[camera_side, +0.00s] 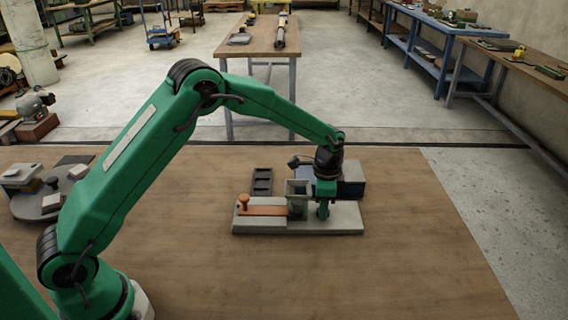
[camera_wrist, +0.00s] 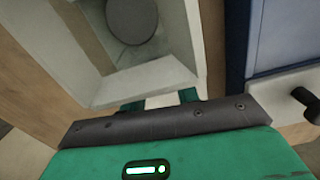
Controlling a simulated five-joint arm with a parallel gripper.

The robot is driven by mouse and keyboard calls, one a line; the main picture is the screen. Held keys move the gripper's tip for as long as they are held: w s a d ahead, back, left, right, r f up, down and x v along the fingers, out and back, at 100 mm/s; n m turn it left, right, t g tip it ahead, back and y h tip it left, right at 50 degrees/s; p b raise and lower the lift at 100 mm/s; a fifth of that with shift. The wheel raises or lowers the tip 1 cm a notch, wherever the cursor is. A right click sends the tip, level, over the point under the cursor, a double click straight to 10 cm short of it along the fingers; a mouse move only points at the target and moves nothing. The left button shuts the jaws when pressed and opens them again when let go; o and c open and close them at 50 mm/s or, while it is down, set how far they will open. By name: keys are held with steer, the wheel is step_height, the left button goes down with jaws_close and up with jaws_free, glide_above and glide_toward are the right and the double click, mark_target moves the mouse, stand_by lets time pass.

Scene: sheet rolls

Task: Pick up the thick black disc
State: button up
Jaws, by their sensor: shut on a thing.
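The pale grey fixture (camera_side: 345,218) lies on the wooden bench, with an upright open-topped box (camera_side: 297,187) on it. In the wrist view, a thick dark disc (camera_wrist: 132,18) lies inside the box's pale walls (camera_wrist: 155,78), cut off by the top edge. My gripper (camera_side: 323,211) points down just right of the box, low over the fixture. In the wrist view its two green fingertips (camera_wrist: 160,101) are beyond the dark bar, apart from the visible disc. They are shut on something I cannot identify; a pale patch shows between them.
An orange slide (camera_side: 265,210) with a knob lies left of the box. A black tray (camera_side: 262,181) is behind it. The bench front is clear.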

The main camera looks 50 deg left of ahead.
steer(key=shift+r, duration=0.1)
steer(key=shift+r, duration=0.5)
step_height(320, 180, up, 3)
steer(key=shift+r, duration=0.15)
steer(key=s+d+r, duration=0.6)
steer(key=s+d, duration=0.1)
steer(key=d, duration=0.2)
steer(key=shift+s+r, duration=0.25)
steer(key=shift+s, duration=0.05)
steer(key=shift+a, duration=0.1)
steer(key=s+a+r+n, duration=0.3)
steer(key=a+n, duration=0.2)
steer(key=a, duration=0.4)
steer(key=s+a+r+n, duration=0.3)
steer(key=a+n, duration=0.2)
steer(key=a, duration=0.4)
steer(key=w+d+f+m, duration=0.3)
steer(key=d+m, duration=0.2)
steer(key=d, duration=0.4)
steer(key=w+d+f+m, duration=0.3)
steer(key=d+m, duration=0.2)
steer(key=d, duration=0.4)
